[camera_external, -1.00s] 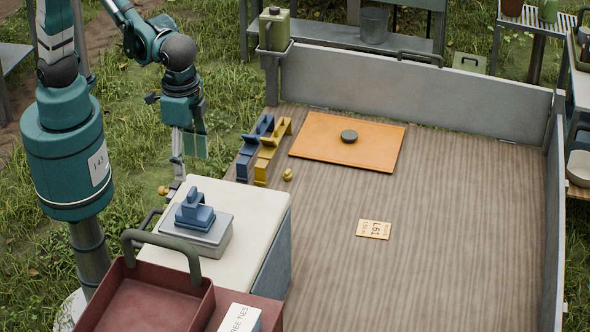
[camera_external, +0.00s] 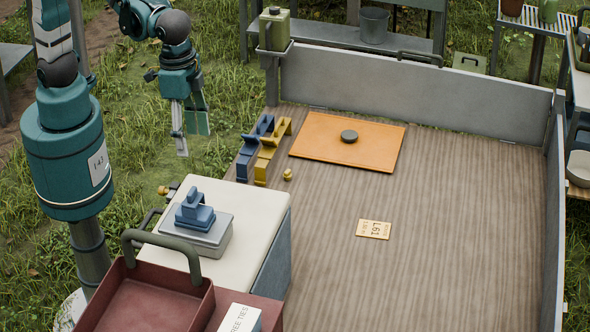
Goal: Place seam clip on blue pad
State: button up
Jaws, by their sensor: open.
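My gripper (camera_external: 190,144) hangs over the grass to the left of the wooden deck, with its fingers apart and nothing between them. A stepped blue piece (camera_external: 194,212) sits on a grey block (camera_external: 210,238) on the white-topped bench, below my gripper in the picture. Another blue piece (camera_external: 250,147) stands at the deck's left edge beside a similar yellow piece (camera_external: 269,150). I cannot tell which of these is the seam clip or the blue pad.
An orange mat (camera_external: 315,145) with a dark disc (camera_external: 349,136) lies on the deck (camera_external: 440,235). A small brass knob (camera_external: 287,174) and a label card (camera_external: 374,229) lie nearby. Grey side walls (camera_external: 400,88) border the deck. A red tray (camera_external: 150,300) stands in front.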

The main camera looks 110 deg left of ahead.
jog(key=s+a+r+t, duration=0.2)
jog(key=s+a+t, duration=0.1)
jog(key=s+a, duration=0.5)
jog(key=s+a+r+t, duration=0.2)
jog(key=s+a, duration=0.5)
jog(key=a, duration=0.7)
jog(key=shift+s+a+r+t, duration=0.35)
jog(key=shift+a+r+t, duration=0.05)
jog(key=shift+t, duration=0.2)
